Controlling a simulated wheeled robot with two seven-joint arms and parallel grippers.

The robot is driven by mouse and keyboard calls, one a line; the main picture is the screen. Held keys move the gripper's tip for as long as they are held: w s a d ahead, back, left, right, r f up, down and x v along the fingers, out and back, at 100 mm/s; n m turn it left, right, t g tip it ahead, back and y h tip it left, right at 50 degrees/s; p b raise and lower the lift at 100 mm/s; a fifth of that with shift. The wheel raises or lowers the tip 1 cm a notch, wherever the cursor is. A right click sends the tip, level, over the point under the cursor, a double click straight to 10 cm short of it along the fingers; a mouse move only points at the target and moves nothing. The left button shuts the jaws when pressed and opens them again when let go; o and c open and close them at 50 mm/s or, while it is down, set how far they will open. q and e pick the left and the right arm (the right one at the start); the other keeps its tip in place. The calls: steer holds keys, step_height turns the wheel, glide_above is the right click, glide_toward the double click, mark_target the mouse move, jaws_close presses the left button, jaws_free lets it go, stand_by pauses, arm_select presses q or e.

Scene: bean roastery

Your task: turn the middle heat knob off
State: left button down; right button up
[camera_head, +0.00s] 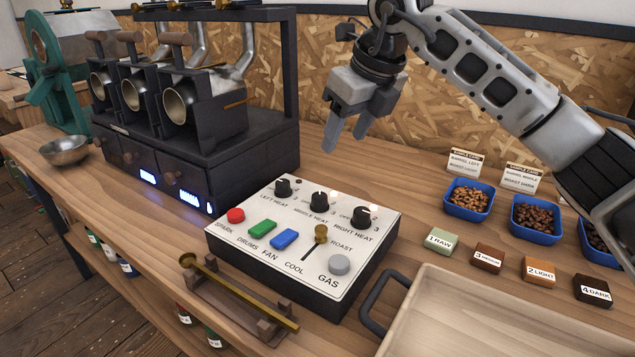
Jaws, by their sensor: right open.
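The control box (300,230) sits on the wooden bench with its light top panel facing up. The middle heat knob (319,201) is a black knob in the panel's back row, between the left heat knob (283,188) and the right heat knob (361,216). Its exact pointer setting is too small to read. My right gripper (346,137) hangs above and behind the box, fingers pointing down. It is open and empty, clear of every knob. My left gripper is out of view.
A dark three-drum roaster (240,160) stands left of the box. A brass-handled tool on a wooden rack (240,290) lies in front. A wooden tray (470,320), labelled blocks and blue bean bins (469,212) fill the right. Bare bench lies behind the box.

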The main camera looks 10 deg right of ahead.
mark_target(320, 195)
steer(key=x, duration=1.4)
steer(key=shift+a+f, duration=0.2)
steer(key=shift+f, duration=0.1)
steer(key=shift+c, duration=0.3)
steer(key=c, duration=0.9)
